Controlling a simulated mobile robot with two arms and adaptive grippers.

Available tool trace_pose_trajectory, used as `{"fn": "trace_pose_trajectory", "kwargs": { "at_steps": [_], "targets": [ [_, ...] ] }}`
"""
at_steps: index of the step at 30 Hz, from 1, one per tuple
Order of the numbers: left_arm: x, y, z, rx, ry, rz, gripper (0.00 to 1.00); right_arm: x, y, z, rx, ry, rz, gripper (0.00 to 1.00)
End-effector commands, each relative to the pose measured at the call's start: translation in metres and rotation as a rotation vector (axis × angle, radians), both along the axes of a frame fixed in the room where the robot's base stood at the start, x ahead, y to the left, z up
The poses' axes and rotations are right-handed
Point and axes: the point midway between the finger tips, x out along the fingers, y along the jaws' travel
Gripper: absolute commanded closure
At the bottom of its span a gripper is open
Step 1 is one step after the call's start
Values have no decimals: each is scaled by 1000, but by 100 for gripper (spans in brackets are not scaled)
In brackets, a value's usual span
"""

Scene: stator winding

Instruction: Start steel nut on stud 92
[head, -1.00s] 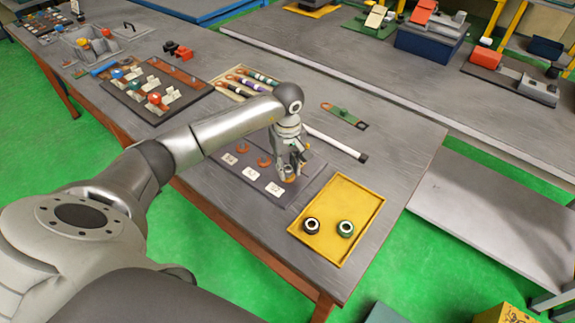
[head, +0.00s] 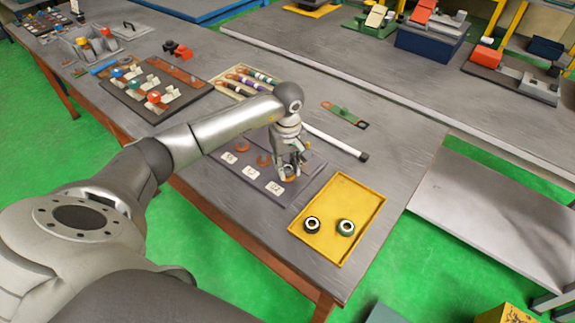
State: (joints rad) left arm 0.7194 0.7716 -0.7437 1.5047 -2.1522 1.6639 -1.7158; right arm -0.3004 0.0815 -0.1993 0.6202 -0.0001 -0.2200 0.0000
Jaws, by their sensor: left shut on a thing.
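My left gripper (head: 291,172) points down over the right end of a dark plate (head: 310,182) that carries white number labels. It is shut on a small steel nut, which is mostly hidden between the fingers. The stud under the gripper is also hidden, so I cannot tell whether the nut touches it. An orange-brown ring (head: 263,160) lies on the plate left of the gripper. The rightmost white label (head: 274,188) lies just in front of the gripper. My right gripper is not in view.
A green wrench-like tool (head: 344,114) and a white rod (head: 335,141) lie behind. The bench right of the rod is clear.

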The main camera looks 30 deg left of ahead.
Motion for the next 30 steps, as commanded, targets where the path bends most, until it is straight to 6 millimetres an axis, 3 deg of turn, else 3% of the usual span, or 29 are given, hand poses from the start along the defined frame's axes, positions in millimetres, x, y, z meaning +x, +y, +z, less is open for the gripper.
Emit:
{"fn": "trace_pose_trajectory", "kwargs": {
  "at_steps": [30],
  "targets": [
    [-3,-1,-5,0,9,-2,93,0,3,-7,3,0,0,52]
  ]
}}
